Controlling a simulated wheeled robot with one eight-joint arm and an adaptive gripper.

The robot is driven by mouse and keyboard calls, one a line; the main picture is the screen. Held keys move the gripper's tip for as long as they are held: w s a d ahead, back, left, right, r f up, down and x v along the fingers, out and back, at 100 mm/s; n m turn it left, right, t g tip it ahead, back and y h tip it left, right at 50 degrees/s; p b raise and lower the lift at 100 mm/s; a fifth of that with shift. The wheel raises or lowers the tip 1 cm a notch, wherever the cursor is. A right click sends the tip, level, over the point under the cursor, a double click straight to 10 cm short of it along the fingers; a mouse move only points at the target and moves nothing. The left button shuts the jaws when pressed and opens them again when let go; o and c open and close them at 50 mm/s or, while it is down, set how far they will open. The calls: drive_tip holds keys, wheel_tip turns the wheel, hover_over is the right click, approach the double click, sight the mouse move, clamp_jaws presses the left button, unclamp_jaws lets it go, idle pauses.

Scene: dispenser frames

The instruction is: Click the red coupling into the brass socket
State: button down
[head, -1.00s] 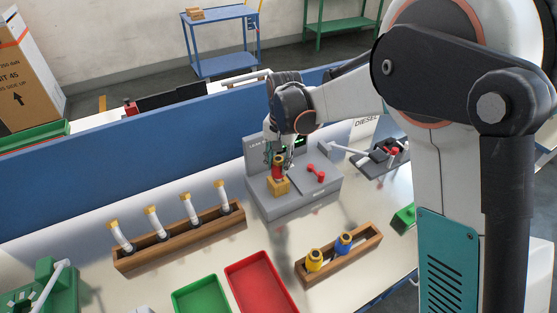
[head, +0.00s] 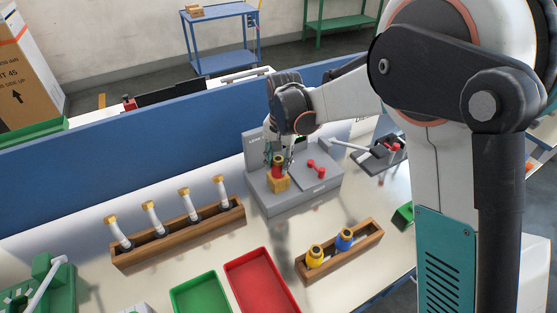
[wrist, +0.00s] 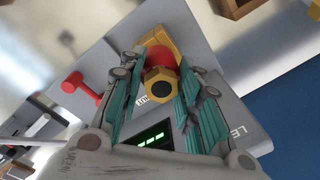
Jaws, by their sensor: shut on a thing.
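The red coupling (head: 277,166) stands upright at the top of the brass socket (head: 279,184), on the grey test stand (head: 310,190). In the wrist view the red coupling (wrist: 160,57) shows a brass hex end toward the camera, with the yellow socket (wrist: 154,36) behind it. I cannot tell how deep the coupling sits in the socket. My gripper (head: 277,158) is shut on the coupling from above. In the wrist view its teal fingers lie on both sides of it.
A red valve handle (head: 316,168) is on the stand, right of the socket. A wooden rack (head: 180,236) with several white tubes stands left. A wooden box (head: 340,252) holds a yellow and a blue coupling. Red (head: 262,282) and green (head: 200,295) trays lie in front.

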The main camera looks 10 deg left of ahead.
drive_tip(key=shift+f, duration=0.25)
drive_tip(key=c, duration=1.1)
unclamp_jaws()
drive_tip(key=r, duration=1.2)
drive_tip(key=shift+d, duration=0.35)
